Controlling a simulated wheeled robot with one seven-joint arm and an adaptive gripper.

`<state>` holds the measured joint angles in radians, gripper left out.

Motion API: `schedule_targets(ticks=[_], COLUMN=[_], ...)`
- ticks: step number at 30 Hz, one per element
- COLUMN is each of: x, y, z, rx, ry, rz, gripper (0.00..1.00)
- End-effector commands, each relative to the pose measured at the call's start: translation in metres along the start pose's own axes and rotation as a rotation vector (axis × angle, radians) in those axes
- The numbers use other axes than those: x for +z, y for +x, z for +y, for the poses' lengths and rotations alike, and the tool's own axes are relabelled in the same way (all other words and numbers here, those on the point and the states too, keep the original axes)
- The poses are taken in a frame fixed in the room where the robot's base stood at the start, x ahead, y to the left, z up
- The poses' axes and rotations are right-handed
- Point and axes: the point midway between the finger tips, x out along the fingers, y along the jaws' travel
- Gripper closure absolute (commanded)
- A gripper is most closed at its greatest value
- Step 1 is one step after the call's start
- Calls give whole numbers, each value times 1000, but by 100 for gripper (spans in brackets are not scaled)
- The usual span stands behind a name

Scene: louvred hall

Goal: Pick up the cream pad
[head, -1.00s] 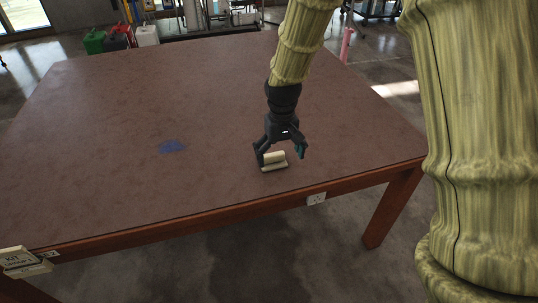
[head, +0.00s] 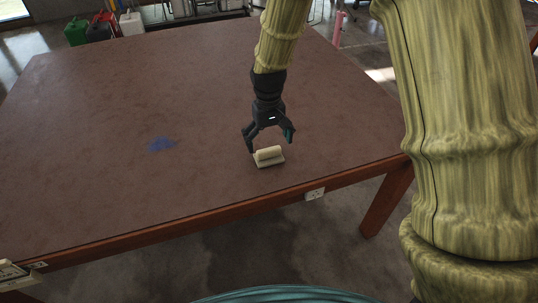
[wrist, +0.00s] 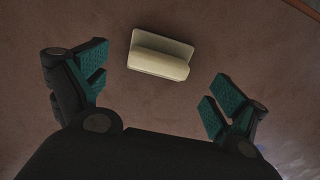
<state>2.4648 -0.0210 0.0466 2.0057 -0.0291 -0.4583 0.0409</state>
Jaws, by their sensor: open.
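The cream pad (head: 269,157) lies on the brown table near its front edge. It has a flat base with a raised rounded bar along it. My gripper (head: 270,142) is open and empty, just above and behind the pad in the head view. In the wrist view the pad (wrist: 160,54) lies beyond the fingertips, between the two sides of the open gripper (wrist: 158,72). The green finger faces are spread wider than the pad and do not touch it.
The brown table (head: 120,110) is mostly clear around the pad. A flat blue patch (head: 161,144) marks the tabletop to the left. A white outlet plate (head: 314,194) is on the front edge. Red, green and white containers (head: 103,26) stand behind the table.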

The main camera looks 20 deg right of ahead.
Motion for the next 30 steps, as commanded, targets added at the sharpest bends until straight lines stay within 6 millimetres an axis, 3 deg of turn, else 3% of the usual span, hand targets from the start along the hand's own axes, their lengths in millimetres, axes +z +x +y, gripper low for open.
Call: schedule_targets(ticks=[9,20,22,29,30], x=[0,0,0,0,0], y=[36,44,44,44,44], z=[2,2,2,2,2], rx=[0,0,0,0,0], ry=[1,1,1,1,1], rz=[-2,-1,-1,-1,-1], gripper=[4,4,11,53,53])
